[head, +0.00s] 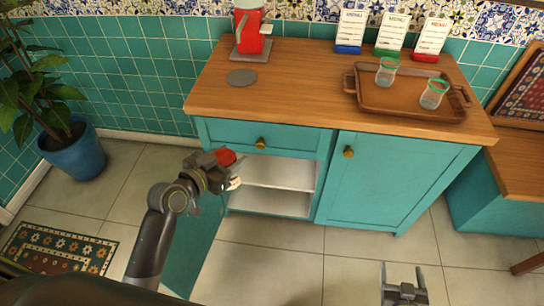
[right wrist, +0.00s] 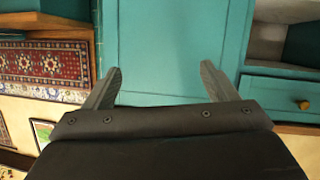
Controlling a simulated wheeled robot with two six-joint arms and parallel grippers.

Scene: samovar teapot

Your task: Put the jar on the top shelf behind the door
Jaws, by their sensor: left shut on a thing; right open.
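My left gripper (head: 224,167) is shut on the jar (head: 227,156), which shows a red top and a small pale part below. The gripper hides much of the jar. They are in front of the left opening of the teal cabinet, by the open door (head: 195,250), which swings out toward me. Inside are a white upper shelf (head: 282,172) and a lower board (head: 275,204); the jar looks near the upper shelf's height, but I cannot tell if it is inside. My right gripper (head: 402,272) is open and empty; its spread fingers also show in the right wrist view (right wrist: 160,72).
A closed drawer (head: 285,142) sits above the opening, and a closed right door (head: 385,185) beside it. On the wooden top stand a red samovar (head: 252,30), a grey disc (head: 241,77), a tray (head: 400,103) with two glasses, and menu cards. A potted plant (head: 75,150) is at left.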

